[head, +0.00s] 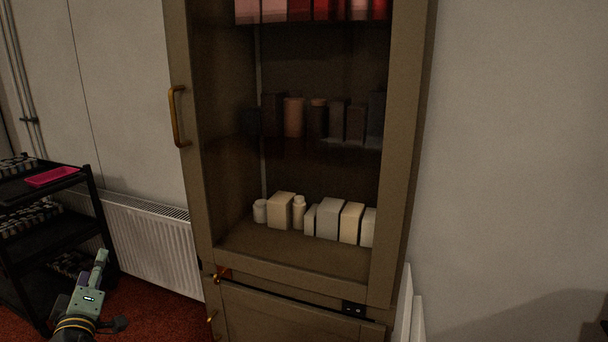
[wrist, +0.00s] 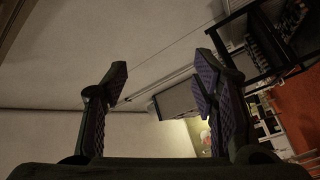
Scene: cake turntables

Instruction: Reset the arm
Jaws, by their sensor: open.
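My gripper (head: 101,260) is at the lower left of the head view, raised with its fingers pointing up, in front of the radiator and beside the black shelf rack. In the wrist view my gripper (wrist: 162,76) has its two dark padded fingers spread wide apart. Nothing is between them; only the pale wall and the room behind show in the gap. Most of my arm lies below the bottom edge of the head view.
A tall brown cabinet (head: 412,130) with shelves of boxes and jars stands at the centre. A white radiator (head: 150,243) is left of it. A black rack (head: 92,187) holding a pink tray (head: 52,177) stands at the far left. Red carpet (head: 165,318) covers the floor.

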